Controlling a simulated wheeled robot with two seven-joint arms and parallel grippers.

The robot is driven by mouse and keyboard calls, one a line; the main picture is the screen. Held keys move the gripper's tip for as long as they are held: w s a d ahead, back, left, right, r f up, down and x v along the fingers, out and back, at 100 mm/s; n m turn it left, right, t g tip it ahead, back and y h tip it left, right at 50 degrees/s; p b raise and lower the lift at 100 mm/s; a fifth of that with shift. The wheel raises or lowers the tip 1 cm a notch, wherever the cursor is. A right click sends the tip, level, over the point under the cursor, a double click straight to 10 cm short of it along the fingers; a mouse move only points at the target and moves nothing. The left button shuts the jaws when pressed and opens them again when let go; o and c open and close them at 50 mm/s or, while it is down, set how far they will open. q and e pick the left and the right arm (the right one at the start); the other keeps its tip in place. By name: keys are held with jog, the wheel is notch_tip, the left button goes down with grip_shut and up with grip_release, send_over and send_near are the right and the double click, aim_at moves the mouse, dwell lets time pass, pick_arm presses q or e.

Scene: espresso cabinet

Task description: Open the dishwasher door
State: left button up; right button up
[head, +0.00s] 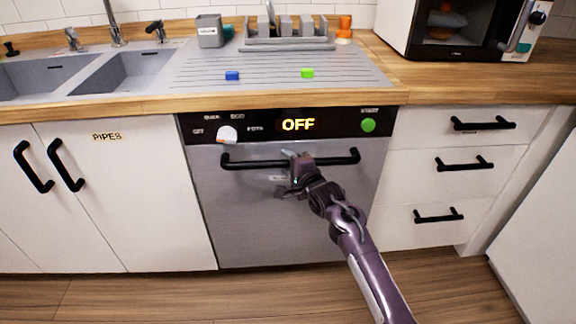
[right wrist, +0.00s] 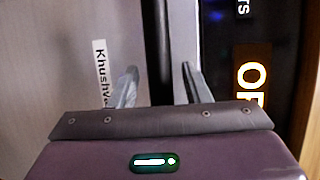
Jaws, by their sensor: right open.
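The grey dishwasher door (head: 245,215) stands shut and upright under the counter. Its black bar handle (head: 235,164) runs across near the top, below a black panel (head: 265,124) that reads OFF. My right gripper (head: 287,173) is at the middle of the handle and hides part of it. In the right wrist view the gripper (right wrist: 160,88) is open, with one finger on each side of the black handle (right wrist: 158,45). Whether a finger touches the bar I cannot tell. My left gripper is not in view.
White drawers (head: 447,165) with black handles are to the right and a white PIPES cabinet (head: 108,200) to the left. The wooden floor in front is clear.

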grip_shut()
dwell(0.3)
